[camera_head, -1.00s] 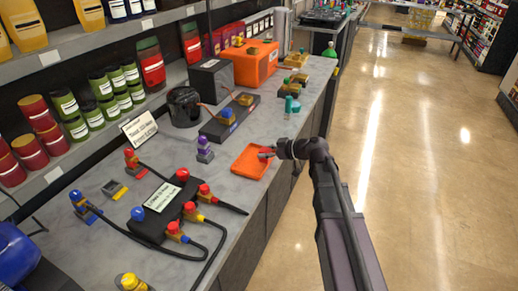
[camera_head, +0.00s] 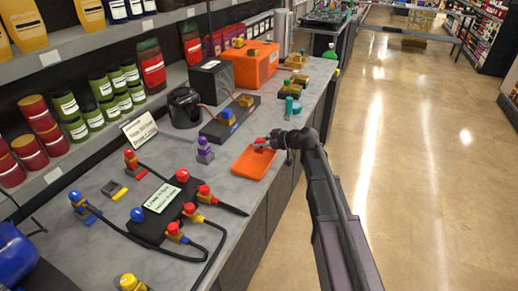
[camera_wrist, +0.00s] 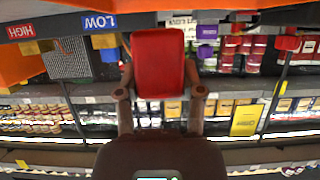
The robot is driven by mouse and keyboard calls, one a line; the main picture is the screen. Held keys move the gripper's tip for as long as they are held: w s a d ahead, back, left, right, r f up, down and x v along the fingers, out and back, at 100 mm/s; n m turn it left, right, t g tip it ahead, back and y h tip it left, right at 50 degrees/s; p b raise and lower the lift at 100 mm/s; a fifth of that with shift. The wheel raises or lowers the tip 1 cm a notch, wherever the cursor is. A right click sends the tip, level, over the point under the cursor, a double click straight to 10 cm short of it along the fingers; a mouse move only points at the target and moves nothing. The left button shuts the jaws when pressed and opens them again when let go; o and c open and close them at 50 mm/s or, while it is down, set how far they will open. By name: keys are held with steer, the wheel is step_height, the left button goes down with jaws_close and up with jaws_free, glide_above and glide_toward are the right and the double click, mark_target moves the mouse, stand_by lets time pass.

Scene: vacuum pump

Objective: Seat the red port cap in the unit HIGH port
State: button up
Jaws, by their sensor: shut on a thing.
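My gripper (camera_head: 265,143) is just above the orange tray (camera_head: 255,172) near the bench's front edge. It is shut on the red port cap (camera_head: 260,141), which is small in the head view. In the wrist view the red cap (camera_wrist: 158,62) fills the space between my two fingers (camera_wrist: 158,98). A red HIGH label (camera_wrist: 20,32) and a blue LOW label (camera_wrist: 99,22) show at the upper left of the wrist view, on or beside dark and orange surfaces. The ports themselves are not clear. The orange unit (camera_head: 256,65) stands at the back of the bench.
A black manifold block (camera_head: 160,206) with red and blue knobs and black hoses lies on the near bench. A purple fitting (camera_head: 204,150) stands left of the tray. A black pump (camera_head: 184,107) and flat dark base (camera_head: 228,122) stand behind. Stocked shelves line the left.

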steer(key=shift+w+a+f, duration=0.1)
steer(key=shift+w+a, duration=0.05)
steer(key=shift+w, duration=0.3)
steer(key=shift+w+a+f, duration=0.1)
steer(key=shift+w+a, duration=0.05)
steer(key=shift+w, duration=0.25)
steer(key=shift+s+f+b, duration=0.25)
steer(key=shift+f+b, duration=0.35)
steer(key=shift+b, duration=0.1)
steer(key=shift+d+f+b, duration=0.1)
steer(key=shift+f+b, duration=0.75)
steer(key=shift+f, duration=0.15)
steer(key=o, duration=1.2)
steer(key=shift+c, duration=0.2)
steer(key=shift+s, duration=0.1)
steer(key=p+v, duration=0.4)
steer(key=v, duration=0.9)
steer(key=shift+d+p, duration=0.35)
steer(key=shift+d, duration=0.1)
steer(key=shift+s+f, duration=0.1)
steer(key=shift+s, duration=0.05)
